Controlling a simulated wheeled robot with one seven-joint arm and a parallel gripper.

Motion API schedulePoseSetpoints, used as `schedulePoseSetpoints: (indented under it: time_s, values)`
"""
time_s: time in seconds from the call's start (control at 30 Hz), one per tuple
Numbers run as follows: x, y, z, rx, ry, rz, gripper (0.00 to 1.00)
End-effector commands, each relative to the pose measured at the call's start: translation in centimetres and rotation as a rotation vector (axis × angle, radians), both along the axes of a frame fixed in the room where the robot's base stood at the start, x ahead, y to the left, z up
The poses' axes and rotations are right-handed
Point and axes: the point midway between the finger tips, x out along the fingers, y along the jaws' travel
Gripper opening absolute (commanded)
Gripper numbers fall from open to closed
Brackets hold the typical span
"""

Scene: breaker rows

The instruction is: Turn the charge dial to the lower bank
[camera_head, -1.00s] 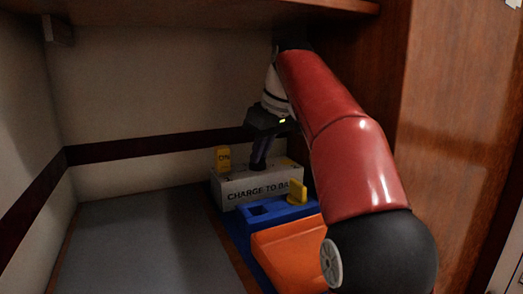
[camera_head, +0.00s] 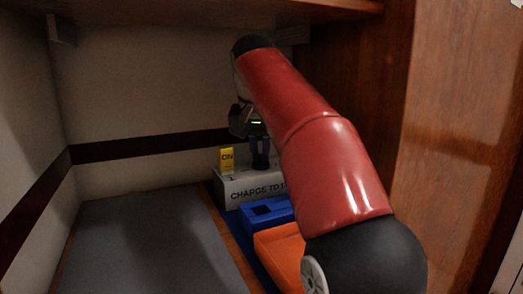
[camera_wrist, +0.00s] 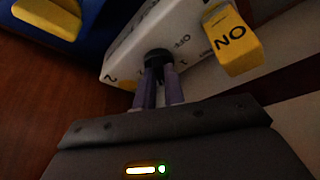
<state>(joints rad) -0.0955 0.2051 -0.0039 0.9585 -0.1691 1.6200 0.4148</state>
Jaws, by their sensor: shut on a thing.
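The white box (camera_head: 240,189) lettered "CHARGE TO BA..." stands at the back of the blue base, partly hidden by my arm. A small dark round dial (camera_wrist: 158,58) sits on that top. My gripper (camera_head: 260,166) is over the box, and its purple fingers (camera_wrist: 160,76) are shut on the dial. The dial's pointer direction is hidden by the fingers. A yellow block marked "ON" (camera_head: 227,160) stands on the box left of my gripper; it also shows in the wrist view (camera_wrist: 231,41).
A blue block (camera_head: 266,212) with a square opening and an orange block (camera_head: 278,246) lie in front of the box. A grey surface (camera_head: 140,245) to the left is clear. A wooden shelf (camera_head: 200,9) hangs above, and a wooden panel (camera_head: 455,130) rises on the right.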

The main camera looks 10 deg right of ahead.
Motion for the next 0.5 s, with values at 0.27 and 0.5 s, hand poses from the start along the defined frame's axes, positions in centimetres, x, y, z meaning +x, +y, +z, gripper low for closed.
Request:
schedulePoseSetpoints:
  time_s: [0.27, 0.5]
  values:
    - [0.22, 0.38, -0.07, -0.001, 0.001, -0.255, 0.0]
    - [0.32, 0.51, -0.04, 0.0, 0.002, -0.442, 0.0]
